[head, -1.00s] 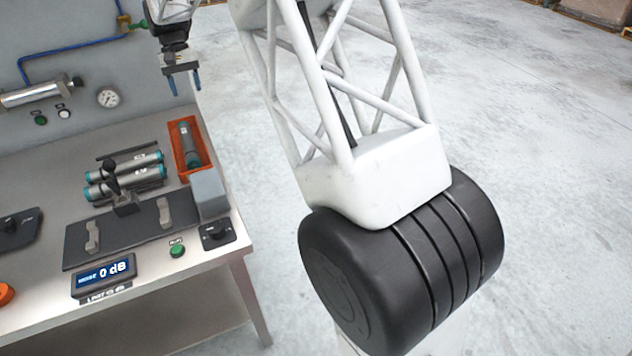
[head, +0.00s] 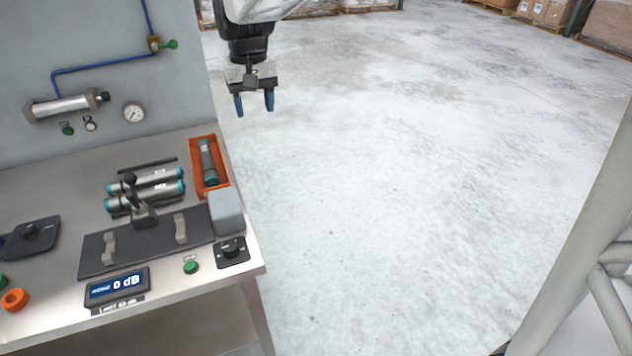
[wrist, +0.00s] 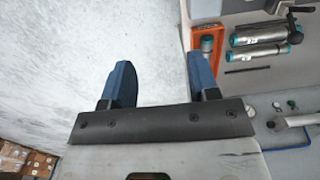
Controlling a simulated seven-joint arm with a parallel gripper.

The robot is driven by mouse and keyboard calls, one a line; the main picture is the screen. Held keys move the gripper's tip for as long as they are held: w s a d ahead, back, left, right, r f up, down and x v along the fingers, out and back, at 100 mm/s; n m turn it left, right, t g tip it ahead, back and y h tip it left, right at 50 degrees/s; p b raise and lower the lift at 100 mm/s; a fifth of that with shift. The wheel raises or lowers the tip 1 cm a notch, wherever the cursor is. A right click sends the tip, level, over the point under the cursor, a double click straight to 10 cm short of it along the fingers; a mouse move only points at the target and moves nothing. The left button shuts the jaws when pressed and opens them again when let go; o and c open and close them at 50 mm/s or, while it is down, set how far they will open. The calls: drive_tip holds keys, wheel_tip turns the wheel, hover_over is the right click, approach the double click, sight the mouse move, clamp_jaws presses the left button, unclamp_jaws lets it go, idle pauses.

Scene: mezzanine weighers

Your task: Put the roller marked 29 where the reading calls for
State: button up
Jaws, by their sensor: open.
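Two grey rollers with teal ends lie side by side on the bench, an upper roller (head: 150,180) and a lower roller (head: 150,197). A third roller (head: 208,162) lies in an orange tray (head: 222,181) at the bench's right edge. Their markings are too small to read. The display (head: 117,286) reads 0 dB, with a limit label (head: 117,305) below it that looks like 63 dB. My gripper (head: 255,103) is open and empty, beyond the bench's right side over the floor. In the wrist view my gripper (wrist: 160,85) has nothing between its fingers.
A dark plate (head: 145,242) with two grey cradles and a black lever clamp (head: 143,213) lies before the rollers. A grey block (head: 227,211), a dial (head: 231,251) and a green button (head: 190,266) are to its right. A cylinder and gauge (head: 133,112) are on the back panel.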

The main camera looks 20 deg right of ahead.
drive_tip(key=s+d+f+t, duration=0.1)
drive_tip(key=s+f, duration=0.1)
drive_tip(key=s, duration=0.7)
drive_tip(key=s+d+f+t, duration=0.1)
drive_tip(key=s+d, duration=0.1)
drive_tip(key=s, duration=0.8)
drive_tip(key=s+d+f+t, duration=0.1)
drive_tip(key=s+d+f, duration=0.1)
drive_tip(key=s, duration=0.7)
drive_tip(key=shift+s+f, duration=0.3)
drive_tip(key=shift+s, duration=0.05)
